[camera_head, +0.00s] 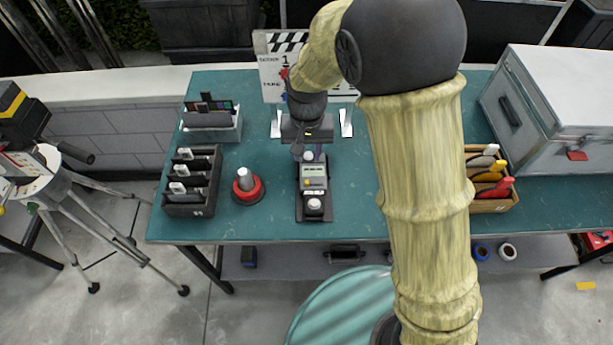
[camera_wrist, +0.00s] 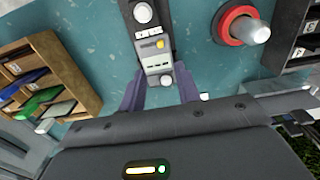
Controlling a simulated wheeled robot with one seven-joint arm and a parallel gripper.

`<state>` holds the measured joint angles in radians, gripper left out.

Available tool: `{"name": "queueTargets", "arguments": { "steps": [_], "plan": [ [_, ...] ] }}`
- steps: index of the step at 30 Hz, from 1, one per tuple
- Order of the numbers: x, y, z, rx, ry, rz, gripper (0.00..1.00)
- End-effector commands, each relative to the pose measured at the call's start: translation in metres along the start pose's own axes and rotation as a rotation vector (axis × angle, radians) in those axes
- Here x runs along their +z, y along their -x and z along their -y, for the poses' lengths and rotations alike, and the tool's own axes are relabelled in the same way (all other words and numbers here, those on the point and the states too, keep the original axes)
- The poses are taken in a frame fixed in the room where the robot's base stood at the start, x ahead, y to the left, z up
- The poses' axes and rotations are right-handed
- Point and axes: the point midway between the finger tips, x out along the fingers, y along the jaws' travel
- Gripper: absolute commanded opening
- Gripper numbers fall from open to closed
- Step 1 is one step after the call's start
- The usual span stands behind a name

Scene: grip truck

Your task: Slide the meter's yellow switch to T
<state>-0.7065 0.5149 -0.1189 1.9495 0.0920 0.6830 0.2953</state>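The meter (camera_head: 314,171) is a narrow grey device on a dark base plate, lying lengthwise on the teal table. Its round yellow switch (camera_head: 307,184) is small and sits on the left side of its face. In the wrist view the meter (camera_wrist: 152,56) runs down from the top edge, with the yellow switch (camera_wrist: 160,44) near its middle. My gripper (camera_wrist: 159,77) is open, its two purple fingers apart on either side of the meter's far end. In the head view my gripper (camera_head: 309,151) is over that end, short of the switch. Contact cannot be told. The letter markings are unreadable.
A red-ringed post (camera_head: 248,186) stands left of the meter, beside a black slotted rack (camera_head: 192,180). A clapperboard (camera_head: 270,66) stands behind my gripper. A wooden tool box (camera_head: 490,203) and large grey case (camera_head: 560,115) are at right. The table between meter and rack's post is narrow.

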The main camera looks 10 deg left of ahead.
Motion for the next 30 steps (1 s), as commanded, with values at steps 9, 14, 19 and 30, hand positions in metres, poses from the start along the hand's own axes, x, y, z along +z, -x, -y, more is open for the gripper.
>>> {"name": "queueTargets", "arguments": {
  "steps": [9,14,19,30],
  "plan": [
    [0.001,-0.057,0.000,0.002,0.000,0.004,0.33],
    [0.001,-0.085,0.000,0.001,-0.001,0.004,0.33],
    [0.000,-0.108,0.000,0.001,0.001,0.002,0.33],
    [0.000,-0.120,0.001,0.000,0.001,-0.001,0.33]
  ]
}}
